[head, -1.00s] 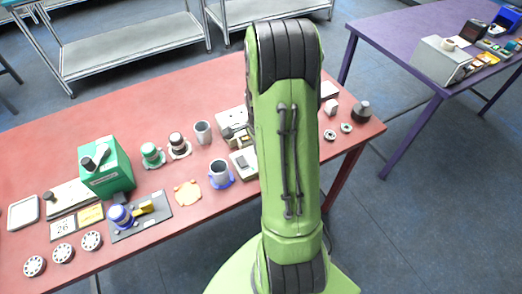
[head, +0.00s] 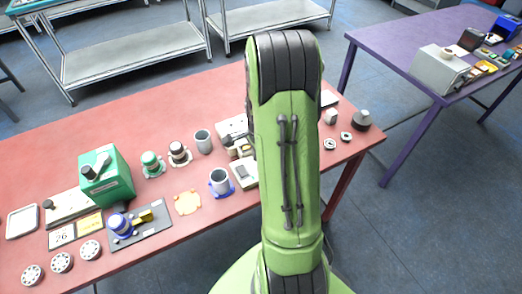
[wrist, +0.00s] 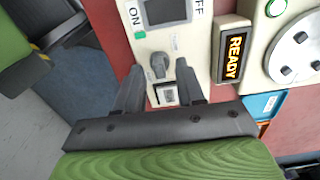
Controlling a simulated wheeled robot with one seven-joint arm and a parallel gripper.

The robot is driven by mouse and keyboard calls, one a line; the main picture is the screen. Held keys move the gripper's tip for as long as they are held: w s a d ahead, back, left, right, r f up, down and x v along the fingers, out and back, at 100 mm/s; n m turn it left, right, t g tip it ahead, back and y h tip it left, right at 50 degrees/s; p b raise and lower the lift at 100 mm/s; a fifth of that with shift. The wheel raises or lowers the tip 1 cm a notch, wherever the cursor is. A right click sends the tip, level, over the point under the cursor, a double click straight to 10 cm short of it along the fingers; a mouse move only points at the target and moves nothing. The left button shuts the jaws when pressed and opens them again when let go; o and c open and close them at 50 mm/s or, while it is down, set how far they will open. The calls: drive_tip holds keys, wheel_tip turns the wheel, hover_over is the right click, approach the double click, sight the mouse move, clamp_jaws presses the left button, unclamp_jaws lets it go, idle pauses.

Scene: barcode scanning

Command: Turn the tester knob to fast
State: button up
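The tester (wrist: 140,37) shows in the wrist view as a pale panel with a dark screen, the words ON and OFF, and a grey knob (wrist: 159,64) below the screen. Small labels beside the knob are too small to read, so I cannot tell its setting. A small square with a dark printed mark sits below the knob. My gripper (wrist: 159,68) is open, with one dark finger on each side of the knob. Gaps show between the fingers and the knob; the height above the panel is unclear. In the head view my arm hides the gripper and knob.
A READY display (wrist: 235,55) and a pale device with a green-lit button (wrist: 276,8) stand right of the tester. The red table (head: 120,125) also holds a green box (head: 107,178), grey cups and several small parts. A purple table (head: 400,50) stands at right.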

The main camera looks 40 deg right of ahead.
wheel_tip(320, 180, up, 15)
drive_tip(key=p, duration=0.3)
drive_tip(key=shift+r+p, duration=0.2)
drive_tip(key=shift+p, duration=0.2)
